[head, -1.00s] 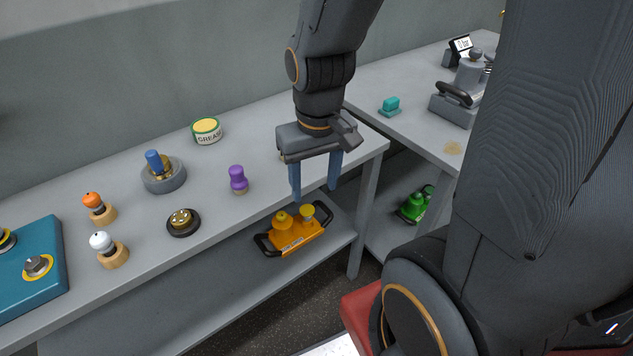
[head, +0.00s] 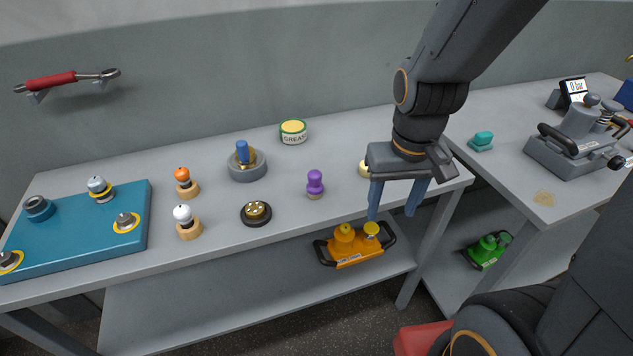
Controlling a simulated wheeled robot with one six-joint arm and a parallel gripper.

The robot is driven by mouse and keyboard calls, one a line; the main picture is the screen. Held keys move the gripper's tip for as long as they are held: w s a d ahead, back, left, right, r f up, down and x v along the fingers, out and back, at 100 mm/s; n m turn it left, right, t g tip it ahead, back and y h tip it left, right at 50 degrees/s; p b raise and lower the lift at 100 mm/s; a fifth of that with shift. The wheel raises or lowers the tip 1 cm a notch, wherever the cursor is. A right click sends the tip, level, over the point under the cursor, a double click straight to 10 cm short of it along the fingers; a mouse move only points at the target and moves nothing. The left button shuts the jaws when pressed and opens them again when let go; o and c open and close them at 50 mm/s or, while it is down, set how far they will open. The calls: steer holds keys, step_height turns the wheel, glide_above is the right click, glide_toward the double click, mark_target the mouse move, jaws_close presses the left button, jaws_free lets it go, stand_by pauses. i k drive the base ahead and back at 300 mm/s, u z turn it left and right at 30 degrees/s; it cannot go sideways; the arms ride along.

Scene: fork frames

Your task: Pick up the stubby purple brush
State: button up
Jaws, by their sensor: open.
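The stubby purple brush (head: 315,183) stands upright on the grey workbench, near its front edge, with a rounded purple handle and a short tan base. My gripper (head: 395,217) is open and empty, its two blue fingers pointing down. In the picture it is to the right of the brush and appears to be at the bench's front edge, apart from the brush. The brush is in full view.
A black disc with a brass centre (head: 256,214) sits left of the brush. A grey pot with a blue-handled tool (head: 247,165) and a grease tin (head: 293,132) stand behind. A pale yellow item (head: 364,169) is partly hidden by my gripper. An orange caddy (head: 355,246) is on the lower shelf.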

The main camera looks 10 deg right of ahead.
mark_target(315, 187)
steer(key=u, duration=1.55)
steer(key=k, duration=0.5)
steer(key=z, duration=1.5)
steer(key=i, duration=0.75)
steer(key=u, duration=2.05)
